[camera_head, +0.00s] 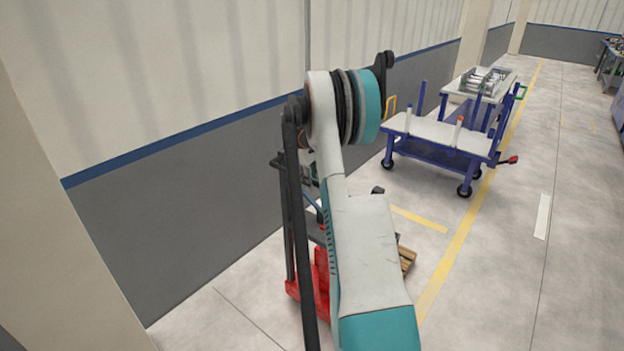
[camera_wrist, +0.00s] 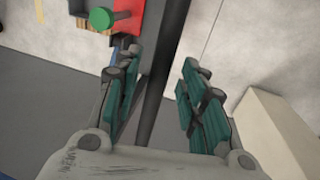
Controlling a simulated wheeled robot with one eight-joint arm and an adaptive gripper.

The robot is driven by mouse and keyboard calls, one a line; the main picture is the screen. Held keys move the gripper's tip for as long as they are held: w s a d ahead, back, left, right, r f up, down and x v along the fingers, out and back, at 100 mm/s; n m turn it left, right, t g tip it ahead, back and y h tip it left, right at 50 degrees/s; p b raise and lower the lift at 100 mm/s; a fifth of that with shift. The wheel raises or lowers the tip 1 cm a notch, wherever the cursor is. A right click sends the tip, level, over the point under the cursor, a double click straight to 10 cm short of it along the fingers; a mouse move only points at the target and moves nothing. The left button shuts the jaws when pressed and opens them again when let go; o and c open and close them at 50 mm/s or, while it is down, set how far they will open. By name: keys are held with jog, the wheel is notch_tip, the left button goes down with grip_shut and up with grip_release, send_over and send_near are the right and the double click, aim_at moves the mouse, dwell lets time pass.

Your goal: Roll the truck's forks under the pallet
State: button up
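The red pallet truck (camera_head: 320,283) stands on the floor by the grey wall, partly hidden behind my arm. In the wrist view a red part of it (camera_wrist: 128,16) shows at the top, beside a green round knob (camera_wrist: 101,18). A wooden pallet (camera_head: 407,259) shows only in part past my arm; a sliver of wood (camera_wrist: 93,24) shows in the wrist view. My gripper (camera_wrist: 160,62) is open, its teal-padded fingers apart. A dark bar (camera_wrist: 168,65) runs between them, nearer the left finger; whether it touches is unclear. The forks are hidden.
The wall (camera_head: 190,200) runs close along the left.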

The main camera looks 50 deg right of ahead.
notch_tip(320, 180, up, 12)
jog(key=a, duration=0.2)
jog(key=shift+a, duration=0.2)
jog(key=shift+f, duration=0.15)
dwell(0.5)
